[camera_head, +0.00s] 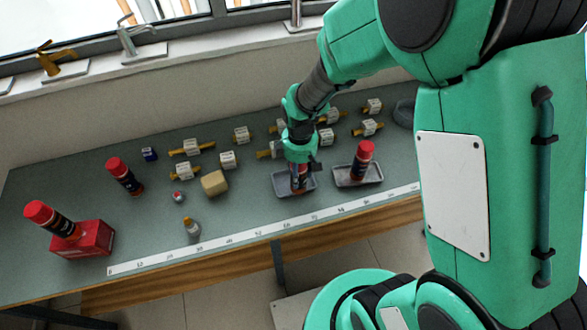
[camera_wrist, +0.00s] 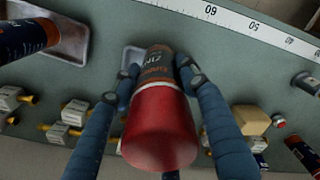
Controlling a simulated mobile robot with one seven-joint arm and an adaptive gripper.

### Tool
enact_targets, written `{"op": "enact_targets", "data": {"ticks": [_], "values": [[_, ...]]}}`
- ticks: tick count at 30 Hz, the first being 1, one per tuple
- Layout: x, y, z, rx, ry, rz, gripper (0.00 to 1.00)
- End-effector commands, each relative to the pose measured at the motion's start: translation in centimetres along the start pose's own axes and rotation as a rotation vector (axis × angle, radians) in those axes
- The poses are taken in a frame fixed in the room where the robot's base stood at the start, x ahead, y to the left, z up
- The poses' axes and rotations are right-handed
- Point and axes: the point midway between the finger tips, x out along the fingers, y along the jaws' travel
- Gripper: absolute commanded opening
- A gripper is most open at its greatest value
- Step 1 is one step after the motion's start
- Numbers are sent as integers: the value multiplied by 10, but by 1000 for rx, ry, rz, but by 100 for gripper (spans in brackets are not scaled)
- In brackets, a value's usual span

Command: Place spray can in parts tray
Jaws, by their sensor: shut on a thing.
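My gripper (camera_head: 299,163) is shut on a spray can (camera_head: 299,181) with a dark label and red cap. The can is upright, over or in a grey parts tray (camera_head: 280,191); I cannot tell whether its base touches the tray. In the wrist view my gripper (camera_wrist: 160,72) has a finger on each side of the can (camera_wrist: 160,125), whose red cap faces the camera. The can hides most of the tray (camera_wrist: 131,54) there. A second grey tray (camera_head: 343,183) to the right holds another red-capped spray can (camera_head: 361,160).
A white ruler strip (camera_head: 250,233) runs along the front edge.

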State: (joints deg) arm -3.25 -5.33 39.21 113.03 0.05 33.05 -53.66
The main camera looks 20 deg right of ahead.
Motion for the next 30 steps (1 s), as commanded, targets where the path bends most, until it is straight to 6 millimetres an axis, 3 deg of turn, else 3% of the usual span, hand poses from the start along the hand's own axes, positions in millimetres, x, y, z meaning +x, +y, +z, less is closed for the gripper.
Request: {"op": "enact_targets", "data": {"ticks": [9,23,30], "values": [[4,37,-27,0,1,1,8],[5,40,-30,0,0,1,8],[27,40,-29,0,-1,-1,8]]}}
